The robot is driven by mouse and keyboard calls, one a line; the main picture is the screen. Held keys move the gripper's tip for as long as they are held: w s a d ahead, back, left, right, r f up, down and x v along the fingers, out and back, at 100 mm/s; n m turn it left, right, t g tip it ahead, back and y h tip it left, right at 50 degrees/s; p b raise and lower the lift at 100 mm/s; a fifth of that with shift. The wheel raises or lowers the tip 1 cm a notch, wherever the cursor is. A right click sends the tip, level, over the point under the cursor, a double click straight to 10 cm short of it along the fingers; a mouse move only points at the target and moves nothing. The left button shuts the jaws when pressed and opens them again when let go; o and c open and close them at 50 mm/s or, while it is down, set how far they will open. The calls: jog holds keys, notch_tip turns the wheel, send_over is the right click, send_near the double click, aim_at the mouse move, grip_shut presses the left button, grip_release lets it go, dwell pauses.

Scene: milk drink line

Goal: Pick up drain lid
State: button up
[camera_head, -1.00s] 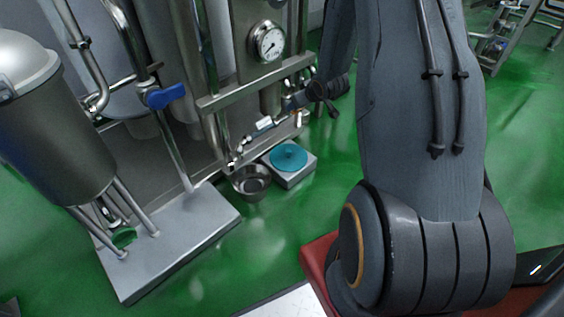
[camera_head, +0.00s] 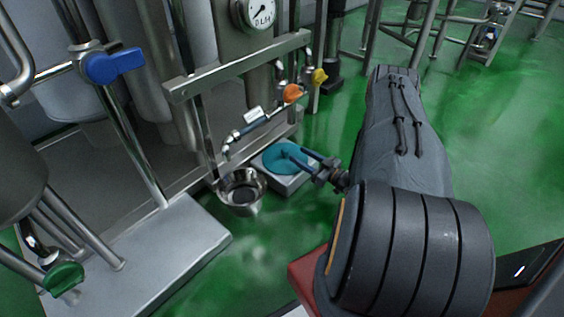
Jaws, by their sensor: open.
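The likely drain lid is a round teal disc (camera_head: 272,159) lying on a low grey square block (camera_head: 291,183) on the floor. My gripper (camera_head: 296,156) is at the right side of the disc, with its fingers reaching over it from the right. The fingers are apart and nothing is seen between them. I cannot tell whether they touch the disc. Part of the disc's right side is hidden by the fingers.
A steel bowl (camera_head: 241,191) stands on the floor just left of the block. A metal plinth (camera_head: 150,250) is at left. Green floor is clear in front.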

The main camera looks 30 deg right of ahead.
aim_at(288, 153)
jog(key=shift+w+a+f+b, duration=0.15)
jog(key=shift+w+a+b, duration=0.3)
jog(key=shift+w, duration=0.25)
jog(key=shift+w+a+f+b, duration=0.15)
jog(key=shift+w+a+b, duration=0.2)
jog(key=shift+w, duration=0.35)
jog(key=b+x, duration=0.1)
jog(key=x, duration=0.1)
jog(key=b+x, duration=0.1)
jog(key=x, duration=0.1)
jog(key=shift+s+a+f+b, duration=0.15)
jog(key=shift+a+f+b, duration=0.05)
jog(key=shift+f+b, duration=0.1)
jog(key=shift+w+a+r, duration=0.1)
jog(key=shift+w+r, duration=0.05)
jog(key=shift+w, duration=0.3)
grip_shut()
